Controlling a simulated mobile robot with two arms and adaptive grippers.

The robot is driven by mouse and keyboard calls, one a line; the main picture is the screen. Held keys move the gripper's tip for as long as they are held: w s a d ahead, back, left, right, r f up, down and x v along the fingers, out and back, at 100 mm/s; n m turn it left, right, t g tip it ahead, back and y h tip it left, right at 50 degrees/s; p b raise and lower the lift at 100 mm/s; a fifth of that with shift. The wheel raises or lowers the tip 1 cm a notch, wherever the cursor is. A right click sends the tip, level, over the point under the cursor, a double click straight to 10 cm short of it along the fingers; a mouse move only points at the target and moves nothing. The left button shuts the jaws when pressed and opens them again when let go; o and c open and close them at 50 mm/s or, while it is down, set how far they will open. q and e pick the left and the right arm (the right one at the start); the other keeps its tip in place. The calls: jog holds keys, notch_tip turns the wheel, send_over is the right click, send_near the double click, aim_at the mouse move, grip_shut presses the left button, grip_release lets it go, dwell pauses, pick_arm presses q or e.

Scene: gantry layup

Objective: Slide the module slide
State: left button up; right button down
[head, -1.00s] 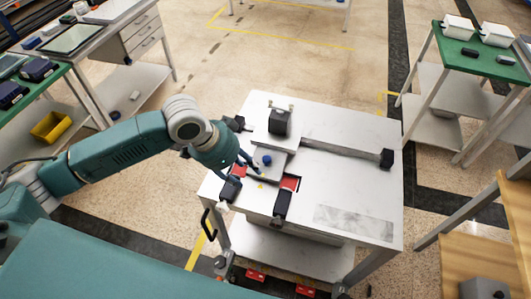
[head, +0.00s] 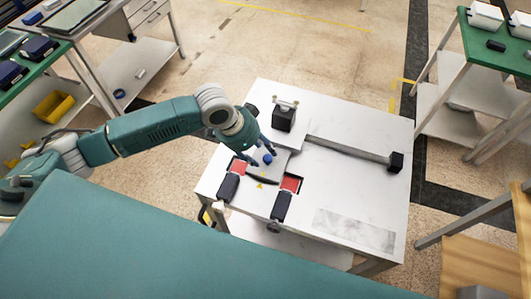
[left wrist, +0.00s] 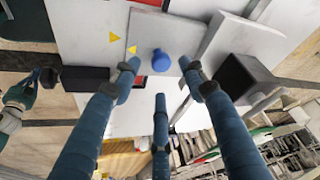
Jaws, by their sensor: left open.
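A grey plate (head: 280,164) with a round blue knob (head: 267,158) lies on the white table, between two red patches with black blocks in front. I take this plate and knob for the module slide. My left gripper (head: 265,151) is open over the plate, with its fingers close around the knob. In the left wrist view the blue knob (left wrist: 161,61) stands between and just beyond the spread blue fingers (left wrist: 160,78). The grey plate (left wrist: 152,33) is behind them. I cannot tell whether any finger touches the knob. My right gripper is not in view.
The white table (head: 350,190) has a grey rail (head: 345,149) ending in a black block (head: 396,162). A black box (head: 283,118) stands on a pale plate behind the knob. The table's front right is clear. A green-topped bench (head: 480,46) stands at the right.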

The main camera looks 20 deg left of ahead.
aim_at(268, 157)
pick_arm(q)
jog(key=x, duration=0.3)
jog(key=shift+w, duration=0.1)
jog(key=shift+w+d+f, duration=0.15)
jog(key=shift+w+f, duration=0.05)
jog(key=shift+f, duration=0.45)
jog(key=shift+c, duration=0.8)
jog(key=c, duration=0.9)
grip_shut()
jog(key=shift+w, duration=0.1)
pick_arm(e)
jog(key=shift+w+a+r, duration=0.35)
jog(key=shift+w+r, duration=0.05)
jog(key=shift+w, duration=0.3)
